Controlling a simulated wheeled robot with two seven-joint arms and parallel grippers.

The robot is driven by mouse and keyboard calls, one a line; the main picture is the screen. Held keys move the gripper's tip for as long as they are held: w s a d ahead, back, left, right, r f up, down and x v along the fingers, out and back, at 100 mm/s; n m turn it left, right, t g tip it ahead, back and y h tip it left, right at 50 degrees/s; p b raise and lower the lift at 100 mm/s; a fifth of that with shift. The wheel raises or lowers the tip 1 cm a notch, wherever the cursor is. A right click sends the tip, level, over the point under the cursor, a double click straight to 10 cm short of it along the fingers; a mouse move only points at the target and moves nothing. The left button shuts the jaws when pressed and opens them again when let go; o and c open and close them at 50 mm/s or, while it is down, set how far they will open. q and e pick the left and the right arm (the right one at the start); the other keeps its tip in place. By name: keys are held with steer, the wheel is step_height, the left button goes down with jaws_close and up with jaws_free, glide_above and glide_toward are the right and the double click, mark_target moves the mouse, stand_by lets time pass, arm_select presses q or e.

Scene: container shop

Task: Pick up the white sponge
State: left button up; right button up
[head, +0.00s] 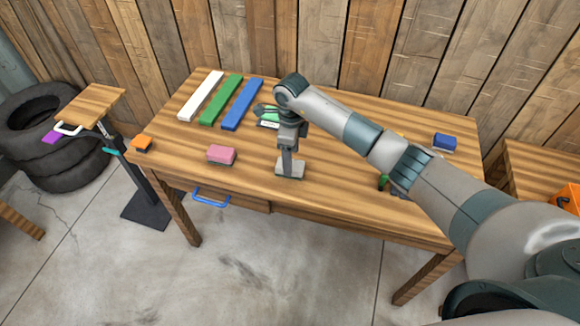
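My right arm reaches in from the right over the wooden table (330,190). Its gripper (290,158) points down near the table's middle. A small pale grey-white block (290,171), which looks like the white sponge, lies on the table right at the fingertips. The fingers overlap it in this view. I cannot tell whether they are closed on it or only over it. My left gripper is not in view.
A pink sponge (221,154) lies left of the gripper. White (200,96), green (221,100) and blue (242,104) bars lie at the back left. A green-and-white item (268,121) is partly hidden behind my wrist. A blue sponge (444,142) lies far right.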

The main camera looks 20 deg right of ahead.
steer(key=shift+a+f+p, duration=0.15)
steer(key=shift+f+p, duration=0.15)
steer(key=shift+p, duration=0.05)
step_height(320, 180, down, 3)
steer(key=shift+p, duration=0.65)
steer(key=shift+w+f, duration=0.1)
steer(key=shift+f, duration=0.25)
steer(key=c, duration=1.1)
steer(key=shift+r, duration=0.1)
steer(key=shift+r+b, duration=0.45)
steer(key=shift+r, duration=0.05)
steer(key=r, duration=0.1)
steer(key=r+b, duration=0.1)
steer(key=r, duration=0.1)
steer(key=shift+s+b, duration=0.25)
steer(key=shift+b, duration=0.05)
steer(key=s+d+r+b, duration=0.1)
steer(key=s+r, duration=0.1)
steer(key=s, duration=0.1)
steer(key=s+d+r+b, duration=0.1)
steer(key=s+r, duration=0.1)
steer(key=s, duration=0.2)
steer(key=s+d+r+b, duration=0.1)
steer(key=s+r, duration=0.2)
steer(key=shift+s+d+b, duration=0.25)
steer(key=shift+d+b, duration=0.1)
steer(key=shift+d, duration=0.05)
